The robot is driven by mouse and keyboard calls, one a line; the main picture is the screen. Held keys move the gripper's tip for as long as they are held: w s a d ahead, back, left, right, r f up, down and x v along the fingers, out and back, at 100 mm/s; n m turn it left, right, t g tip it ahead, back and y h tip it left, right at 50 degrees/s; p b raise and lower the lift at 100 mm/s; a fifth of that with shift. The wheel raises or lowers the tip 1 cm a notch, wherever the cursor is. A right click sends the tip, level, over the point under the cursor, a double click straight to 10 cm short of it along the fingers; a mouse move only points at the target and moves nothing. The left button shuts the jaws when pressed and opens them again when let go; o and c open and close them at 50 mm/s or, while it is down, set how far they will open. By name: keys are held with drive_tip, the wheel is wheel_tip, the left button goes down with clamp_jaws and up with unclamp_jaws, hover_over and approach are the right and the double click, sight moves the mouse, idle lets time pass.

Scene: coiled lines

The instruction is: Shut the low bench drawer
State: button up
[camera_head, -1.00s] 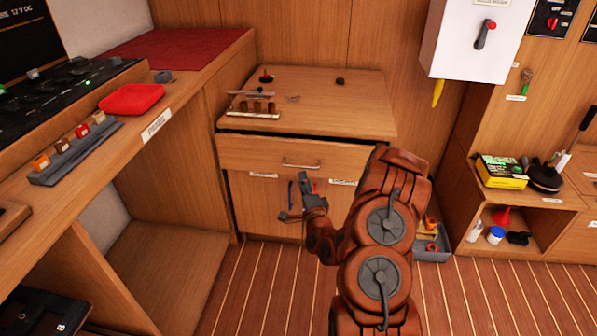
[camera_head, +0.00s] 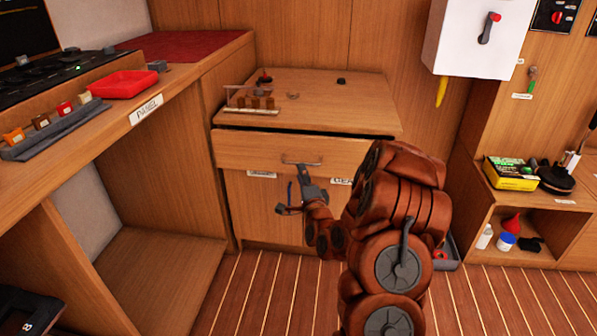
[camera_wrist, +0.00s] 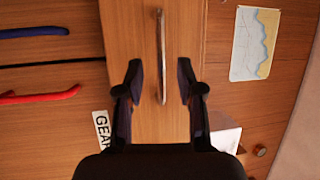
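The low bench drawer (camera_head: 262,153) has a plain wooden front with a bar handle (camera_head: 301,162). A dark gap shows above its front, which sticks out a little below the bench top (camera_head: 350,105). My gripper (camera_head: 297,190) is just in front of the drawer, at or slightly below handle height. In the wrist view my gripper (camera_wrist: 160,72) is open, its dark fingers on either side of the handle (camera_wrist: 161,50). Nothing is held between the fingers. Whether a fingertip touches the drawer front (camera_wrist: 182,35) I cannot tell.
Below the drawer are labelled doors, with a blue handle (camera_wrist: 35,32) and a red handle (camera_wrist: 40,96). A side counter with a red tray (camera_head: 124,84) stands left. A white box (camera_head: 477,38) hangs on the wall at right. Striped floor (camera_head: 270,290) is clear in front.

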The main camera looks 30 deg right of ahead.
drive_tip(key=shift+f+b, duration=0.2)
drive_tip(key=shift+b, duration=0.15)
drive_tip(key=shift+r+b+x, duration=0.1)
drive_tip(key=shift+b+x, duration=0.35)
drive_tip(key=shift+x, duration=0.9)
drive_tip(key=shift+r+b+x, duration=0.15)
drive_tip(key=shift+b+x, duration=0.25)
drive_tip(key=shift+x, duration=0.9)
clamp_jaws()
